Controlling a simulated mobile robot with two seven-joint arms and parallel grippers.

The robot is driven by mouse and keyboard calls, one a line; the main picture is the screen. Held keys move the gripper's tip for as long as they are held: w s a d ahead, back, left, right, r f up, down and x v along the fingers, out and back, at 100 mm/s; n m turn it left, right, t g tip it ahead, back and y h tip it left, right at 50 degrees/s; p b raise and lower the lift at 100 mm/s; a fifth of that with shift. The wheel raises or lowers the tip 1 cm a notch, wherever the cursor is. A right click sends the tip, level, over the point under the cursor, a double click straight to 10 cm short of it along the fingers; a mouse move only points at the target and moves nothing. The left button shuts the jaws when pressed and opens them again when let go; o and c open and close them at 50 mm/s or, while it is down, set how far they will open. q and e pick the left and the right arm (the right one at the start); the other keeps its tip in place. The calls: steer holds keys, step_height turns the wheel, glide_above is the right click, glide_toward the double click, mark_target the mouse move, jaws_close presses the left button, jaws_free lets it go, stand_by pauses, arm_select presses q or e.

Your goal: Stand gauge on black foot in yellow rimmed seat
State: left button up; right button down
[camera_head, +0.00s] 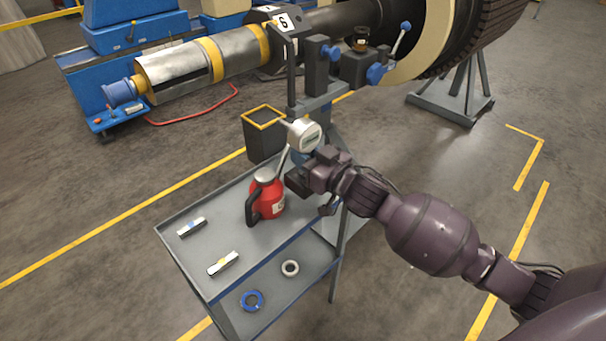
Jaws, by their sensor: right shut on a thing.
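The gauge (306,136) has a pale round head with a small display and a thin stem slanting down to the left. My right gripper (297,178) is at the far right end of the cart top, just below the gauge head, and is shut on the gauge. The jaws hide part of the gauge, and I cannot make out its black foot. A dark square box with a yellow rim (264,118), open at the top, stands behind the cart, left of the gauge head. The gauge is apart from its opening. My left gripper is not in view.
A red jug (268,196) stands on the grey cart (205,240) close to my right gripper. The rotor machine (200,68) fills the back.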

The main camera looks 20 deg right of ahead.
step_height(320, 180, down, 5)
steer(key=shift+r+b, duration=0.2)
steer(key=shift+b, duration=0.6)
steer(key=shift+f, duration=0.45)
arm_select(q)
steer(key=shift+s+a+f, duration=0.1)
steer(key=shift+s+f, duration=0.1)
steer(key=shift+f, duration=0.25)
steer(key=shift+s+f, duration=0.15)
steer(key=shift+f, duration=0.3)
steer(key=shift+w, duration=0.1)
arm_select(e)
steer(key=shift+r, duration=0.1)
steer(key=c, duration=1)
jaws_free()
steer(key=shift+f, duration=0.25)
steer(key=shift+o, duration=0.2)
